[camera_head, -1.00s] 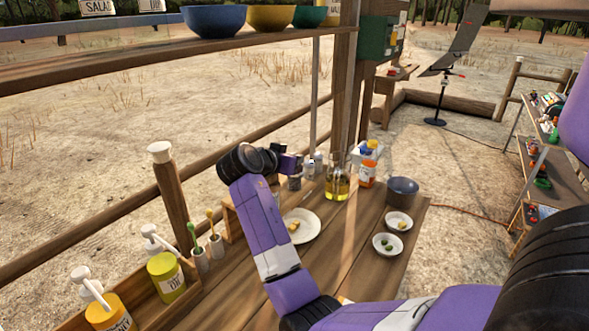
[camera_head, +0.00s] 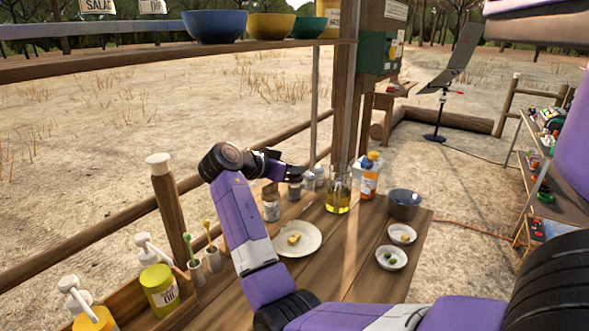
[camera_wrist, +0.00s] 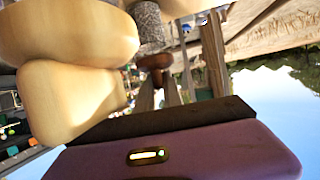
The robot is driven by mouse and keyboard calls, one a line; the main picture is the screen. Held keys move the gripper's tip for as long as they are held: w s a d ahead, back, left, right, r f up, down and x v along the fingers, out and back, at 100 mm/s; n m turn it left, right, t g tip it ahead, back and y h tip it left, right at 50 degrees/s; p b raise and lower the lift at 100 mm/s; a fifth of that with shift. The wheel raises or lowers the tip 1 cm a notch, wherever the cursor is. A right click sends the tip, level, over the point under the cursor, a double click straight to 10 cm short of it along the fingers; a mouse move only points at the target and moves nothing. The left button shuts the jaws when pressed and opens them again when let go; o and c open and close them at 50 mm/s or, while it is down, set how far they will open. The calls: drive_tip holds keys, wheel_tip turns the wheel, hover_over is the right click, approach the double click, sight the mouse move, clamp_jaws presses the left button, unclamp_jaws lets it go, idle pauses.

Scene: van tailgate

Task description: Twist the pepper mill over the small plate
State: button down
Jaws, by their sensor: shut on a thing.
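In the head view my gripper (camera_head: 290,168) is above the table's far edge, behind the plate; the mill is hard to tell apart from the jars there. The white plate (camera_head: 310,246) with yellow pieces lies on the table, in front of and below my gripper. My forearm passes just left of it and covers part of the table.
Near the gripper stand a spice jar (camera_head: 270,205), a grey jar (camera_head: 295,188) and a glass oil jug (camera_head: 338,198). Right are a dark bowl (camera_head: 404,205) and two small dishes (camera_head: 403,233), (camera_head: 391,257). Large cream shapes (camera_wrist: 70,100) fill the wrist view's left, unidentified.

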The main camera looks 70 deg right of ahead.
drive_tip(key=c, duration=1.5)
unclamp_jaws()
drive_tip(key=shift+f, duration=0.15)
drive_tip(key=shift+b+v, duration=0.75)
drive_tip(key=shift+v, duration=3.15)
